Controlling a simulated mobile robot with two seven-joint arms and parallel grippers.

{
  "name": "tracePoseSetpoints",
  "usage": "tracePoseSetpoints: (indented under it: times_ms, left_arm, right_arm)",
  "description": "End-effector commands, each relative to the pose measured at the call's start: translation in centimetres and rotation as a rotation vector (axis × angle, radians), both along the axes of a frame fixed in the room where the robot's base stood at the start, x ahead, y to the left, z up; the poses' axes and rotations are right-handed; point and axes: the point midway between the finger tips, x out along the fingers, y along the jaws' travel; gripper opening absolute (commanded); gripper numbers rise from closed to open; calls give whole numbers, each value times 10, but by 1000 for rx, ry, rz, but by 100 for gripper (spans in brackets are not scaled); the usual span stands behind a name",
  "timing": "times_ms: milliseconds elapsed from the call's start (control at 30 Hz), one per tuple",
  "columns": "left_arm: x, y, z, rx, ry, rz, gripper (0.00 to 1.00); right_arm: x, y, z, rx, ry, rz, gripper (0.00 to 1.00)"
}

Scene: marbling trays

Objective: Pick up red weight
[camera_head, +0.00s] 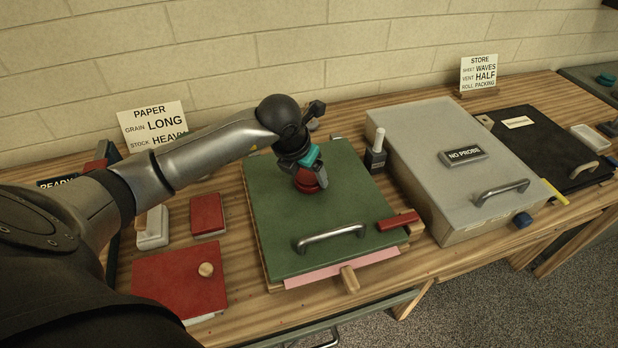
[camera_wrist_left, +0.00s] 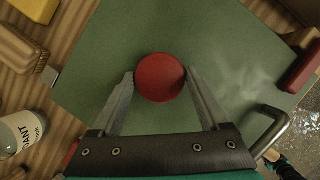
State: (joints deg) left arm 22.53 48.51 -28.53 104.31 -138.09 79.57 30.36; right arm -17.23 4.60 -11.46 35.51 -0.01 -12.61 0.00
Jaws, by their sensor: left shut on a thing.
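The red weight (camera_head: 308,186) stands on the green board (camera_head: 285,220) near its middle. My left gripper (camera_head: 306,173) comes down from above and is shut on the red weight. In the left wrist view the weight's round red top (camera_wrist_left: 160,77) sits between the two fingers of my left gripper (camera_wrist_left: 160,84), with green board around it. The weight's base is hidden in that view. I cannot tell whether the weight is clear of the board.
The board has a metal handle (camera_head: 331,237) at its front and a red block (camera_head: 398,220) at its right corner.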

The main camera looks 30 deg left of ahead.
Motion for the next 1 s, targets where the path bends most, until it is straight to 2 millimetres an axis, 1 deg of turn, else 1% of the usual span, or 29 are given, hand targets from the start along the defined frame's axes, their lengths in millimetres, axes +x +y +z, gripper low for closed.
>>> tracePoseSetpoints:
  times_ms: [33,67,367,800,933,1000]
  left_arm:
    - [0,0,0,0,0,0,38]
    - [0,0,0,0,0,0,35]
    - [0,0,0,0,0,0,1]
    - [1,0,3,0,-6,1,0]
    - [2,0,10,0,-6,1,0]
    - [2,0,18,0,-9,1,0]
  right_arm:
    - [0,0,0,0,0,0,50]
    - [0,0,0,0,0,0,50]
    - [0,0,0,0,-1,-1,50]
    - [1,0,0,0,-1,-1,50]
    - [1,0,1,0,-1,-1,50]
    - [1,0,2,0,-1,-1,50]
